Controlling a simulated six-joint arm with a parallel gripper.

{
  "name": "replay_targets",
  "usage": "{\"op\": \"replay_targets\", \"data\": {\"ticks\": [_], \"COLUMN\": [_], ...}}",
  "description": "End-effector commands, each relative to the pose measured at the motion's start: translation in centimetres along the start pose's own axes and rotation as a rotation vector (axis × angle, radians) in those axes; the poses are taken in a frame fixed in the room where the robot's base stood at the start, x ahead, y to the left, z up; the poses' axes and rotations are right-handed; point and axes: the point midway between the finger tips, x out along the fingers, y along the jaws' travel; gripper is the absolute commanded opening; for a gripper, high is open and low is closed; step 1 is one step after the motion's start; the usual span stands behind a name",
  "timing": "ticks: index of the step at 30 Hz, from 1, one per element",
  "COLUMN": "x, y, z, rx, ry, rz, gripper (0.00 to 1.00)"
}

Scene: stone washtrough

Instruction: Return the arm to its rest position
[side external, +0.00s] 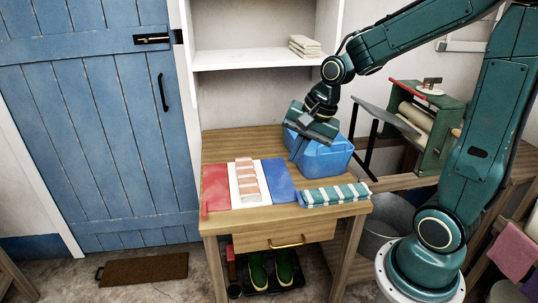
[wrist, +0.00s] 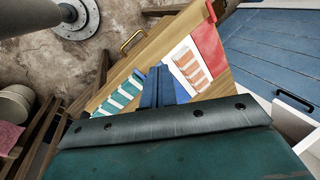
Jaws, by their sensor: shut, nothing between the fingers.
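My gripper (side external: 296,156) is shut and empty. In the side view it hangs tilted above the wooden table (side external: 225,145), in front of the left part of a blue tub (side external: 335,158). Whether it touches the tub cannot be told. In the wrist view my shut fingers (wrist: 159,78) point toward the table, partly merging with the blue mat behind them. An orange-and-white striped cloth (side external: 248,182) lies on the white middle mat, between a red mat (side external: 216,186) and a blue mat (side external: 279,180). A teal-and-white striped cloth (side external: 335,194) lies at the table's front right.
A shelf (side external: 250,58) with folded cloths (side external: 304,46) is behind the table. A green mangle (side external: 437,128) and a metal bucket (side external: 387,222) are at the right. Green boots (side external: 270,271) stand below the drawer.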

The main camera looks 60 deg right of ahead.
Motion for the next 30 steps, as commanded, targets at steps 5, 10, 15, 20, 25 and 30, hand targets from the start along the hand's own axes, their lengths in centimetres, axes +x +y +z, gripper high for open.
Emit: {"op": "replay_targets", "data": {"ticks": [5, 10, 15, 20, 25, 30], "x": [-3.1, -5.7, -7.9, -9.7, -11.0, -11.6], "y": [0.7, 1.9, 3.5, 5.2, 6.9, 7.8], "z": [2.4, 4.3, 6.2, 7.6, 8.7, 9.2], "rx": [-0.264, -0.503, -0.736, -0.946, -1.124, -1.218], "ry": [0.048, 0.091, 0.131, 0.168, 0.197, 0.211], "rz": [-0.006, -0.005, -0.003, -0.001, 0.003, 0.007], "gripper": [0.00, 0.00, 0.00, 0.00, 0.00, 0.00]}}
